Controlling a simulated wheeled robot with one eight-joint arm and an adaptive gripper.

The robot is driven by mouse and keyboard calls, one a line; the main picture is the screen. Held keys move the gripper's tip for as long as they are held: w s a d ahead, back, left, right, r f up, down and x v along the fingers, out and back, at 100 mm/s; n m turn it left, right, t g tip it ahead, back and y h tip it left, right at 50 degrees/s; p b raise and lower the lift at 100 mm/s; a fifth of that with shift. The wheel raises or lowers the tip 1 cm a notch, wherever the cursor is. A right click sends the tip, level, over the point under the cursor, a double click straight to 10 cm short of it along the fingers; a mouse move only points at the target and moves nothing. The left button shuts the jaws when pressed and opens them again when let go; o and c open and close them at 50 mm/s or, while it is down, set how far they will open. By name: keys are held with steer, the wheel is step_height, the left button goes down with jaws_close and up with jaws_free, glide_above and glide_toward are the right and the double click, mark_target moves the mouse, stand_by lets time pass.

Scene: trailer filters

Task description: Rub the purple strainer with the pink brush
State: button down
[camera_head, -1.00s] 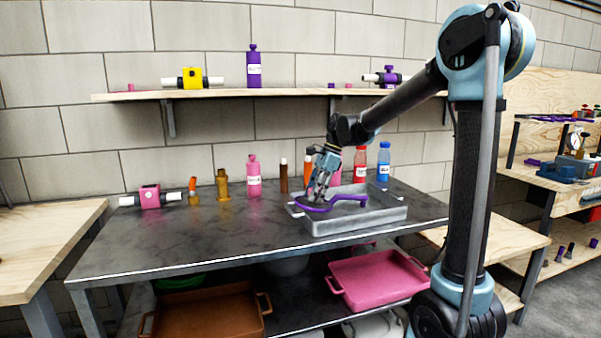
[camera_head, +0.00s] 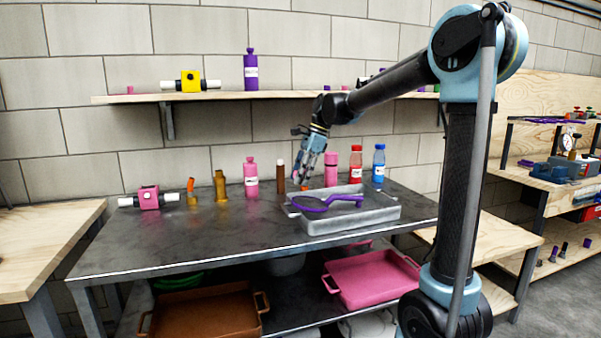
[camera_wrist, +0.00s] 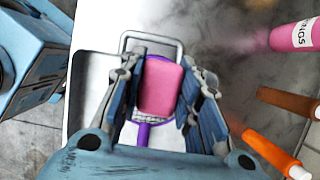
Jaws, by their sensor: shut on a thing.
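The purple strainer (camera_head: 345,198) lies at the grey metal tray (camera_head: 350,222) on the dark table, its round end to the left and its handle to the right. My gripper (camera_head: 304,178) points down above the round end. In the wrist view, my gripper (camera_wrist: 160,88) is shut on the pink brush (camera_wrist: 158,90), which sits between the two fingers. Part of the strainer's purple rim (camera_wrist: 143,133) and pale mesh show below the brush there. The brush looks a little above the strainer, but I cannot tell whether they touch.
Behind the tray stand a pink bottle (camera_head: 331,170), a red bottle (camera_head: 356,168) and a blue bottle (camera_head: 378,165). Another pink bottle (camera_head: 251,178) and a brown one (camera_head: 221,187) stand to the left. A wooden shelf (camera_head: 215,97) hangs above. The table's front left is clear.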

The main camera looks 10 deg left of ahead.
steer(key=shift+r, duration=1)
